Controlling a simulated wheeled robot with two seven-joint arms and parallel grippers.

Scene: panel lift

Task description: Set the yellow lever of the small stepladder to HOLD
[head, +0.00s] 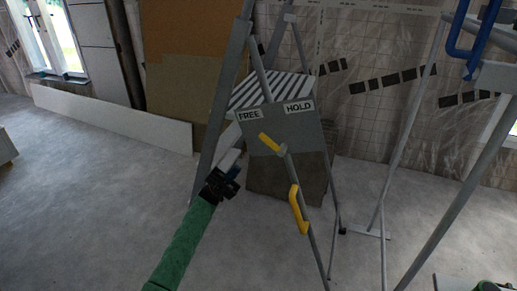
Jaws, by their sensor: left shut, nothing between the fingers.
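The small stepladder (248,75) stands in the middle of the head view, with a grey plate (307,135) on its front. The plate carries a FREE label (249,115) on the left and a HOLD label (299,107) on the right. The yellow lever (269,141) pivots below the labels and slants up and left, its free end under FREE. My left gripper (232,158) is shut and empty, left of and slightly below the lever, apart from it in the picture. My right gripper does not show.
A yellow handle (298,208) sits lower on the stepladder's right front leg. A grey metal frame (455,190) with a blue handle (470,45) stands at the right. A white board (115,118) leans at the back left.

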